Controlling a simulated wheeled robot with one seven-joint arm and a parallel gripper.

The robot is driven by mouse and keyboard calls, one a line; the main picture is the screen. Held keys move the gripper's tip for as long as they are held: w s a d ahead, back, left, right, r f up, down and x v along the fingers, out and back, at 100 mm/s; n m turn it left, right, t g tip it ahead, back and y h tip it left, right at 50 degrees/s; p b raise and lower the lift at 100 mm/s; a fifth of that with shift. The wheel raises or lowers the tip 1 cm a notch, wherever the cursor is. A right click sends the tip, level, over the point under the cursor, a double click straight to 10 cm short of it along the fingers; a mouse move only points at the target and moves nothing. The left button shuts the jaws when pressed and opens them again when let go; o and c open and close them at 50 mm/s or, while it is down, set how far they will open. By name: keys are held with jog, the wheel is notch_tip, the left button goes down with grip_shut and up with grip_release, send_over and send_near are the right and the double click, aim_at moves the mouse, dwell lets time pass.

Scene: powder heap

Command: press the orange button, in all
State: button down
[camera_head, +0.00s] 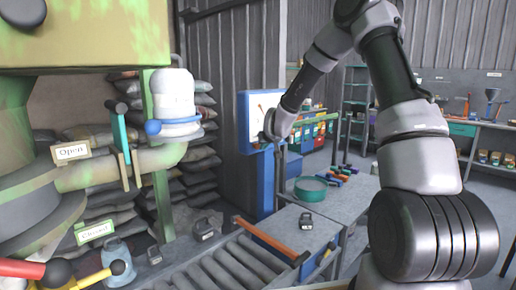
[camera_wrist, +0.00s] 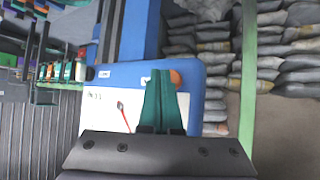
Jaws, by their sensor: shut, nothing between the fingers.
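The orange button (camera_wrist: 176,77) shows in the wrist view on the blue scale housing (camera_wrist: 195,100), just right of my fingertips and partly covered by them. My gripper (camera_wrist: 160,73) has its teal fingers shut together with nothing between them. I cannot tell whether the fingertips touch the button. The white dial face (camera_wrist: 108,100) with a red needle lies left of the fingers. In the head view the blue scale (camera_head: 244,125) stands at the centre with my arm's end in front of it. The button and fingertips cannot be made out there.
A roller conveyor (camera_head: 232,268) with an orange bar (camera_head: 272,240) lies in front. A table holds a teal round container (camera_head: 310,188) and a black weight (camera_head: 306,221). A green-yellow machine with Open (camera_head: 72,151) and Closed (camera_head: 95,231) signs stands left. Sacks (camera_head: 199,160) are stacked behind.

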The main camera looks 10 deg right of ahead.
jog(key=shift+s+d, duration=0.2)
jog(key=shift+s+d, duration=0.7)
jog(key=shift+s, duration=0.3)
jog(key=shift+s+d, duration=0.65)
jog(key=shift+s, duration=0.3)
